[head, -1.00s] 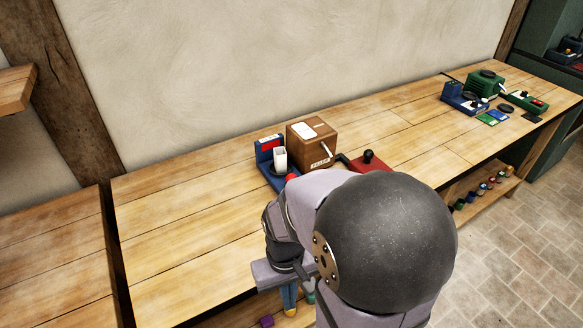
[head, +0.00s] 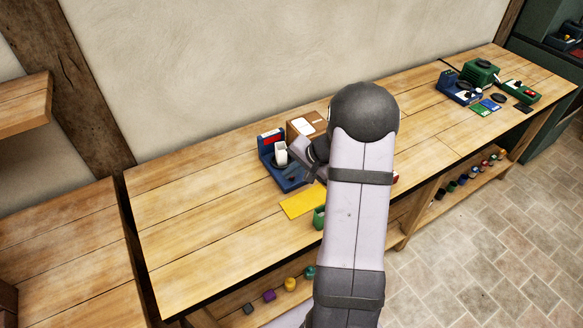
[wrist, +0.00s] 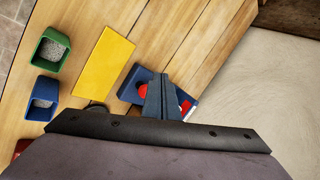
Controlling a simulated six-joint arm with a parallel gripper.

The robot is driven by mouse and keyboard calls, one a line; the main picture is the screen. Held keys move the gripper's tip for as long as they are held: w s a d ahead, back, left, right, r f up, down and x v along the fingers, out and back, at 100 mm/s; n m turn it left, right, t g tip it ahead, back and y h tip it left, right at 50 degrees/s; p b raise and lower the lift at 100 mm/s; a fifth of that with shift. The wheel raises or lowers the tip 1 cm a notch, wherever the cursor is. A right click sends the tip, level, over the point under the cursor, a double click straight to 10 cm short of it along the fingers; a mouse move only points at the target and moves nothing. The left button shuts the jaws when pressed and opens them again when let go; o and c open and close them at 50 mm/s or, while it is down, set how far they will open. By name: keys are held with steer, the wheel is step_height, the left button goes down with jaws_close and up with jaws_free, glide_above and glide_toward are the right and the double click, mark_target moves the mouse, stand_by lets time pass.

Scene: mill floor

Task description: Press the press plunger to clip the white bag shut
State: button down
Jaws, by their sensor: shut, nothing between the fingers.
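The white bag (head: 281,153) stands upright on the blue scale-like unit (head: 268,146), which has a red display. My gripper (wrist: 160,80) is shut and empty. In the wrist view its fingers overlap this blue unit (wrist: 131,88), beside a round red button (wrist: 143,91); I cannot tell whether they touch it. The bag is not clear in the wrist view. The press plunger cannot be made out now; my arm covers where a red base with a black knob stood in the earlier head view. A red edge (head: 396,177) shows right of my arm.
A brown wooden box (head: 304,124) stands behind my wrist. A yellow mat (wrist: 103,62), a green bin (wrist: 52,50) and a blue bin (wrist: 43,98) lie nearby. Green and blue devices (head: 480,74) stand at the far right. The bench's left part is clear.

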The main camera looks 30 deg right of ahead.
steer(key=w+d+r+n+t+h, duration=0.1)
steer(key=w+d+r+n+t, duration=0.1)
steer(key=w+d+r+n, duration=0.2)
steer(key=shift+w+d+r+t+h, duration=0.4)
steer(key=shift+w+d+r, duration=0.1)
steer(key=shift+w, duration=0.55)
steer(key=shift+f, duration=0.1)
step_height(320, 180, down, 7)
steer(key=b, duration=0.5)
steer(key=shift+f, duration=0.15)
steer(key=shift+f+b, duration=0.65)
steer(key=shift+b, duration=0.4)
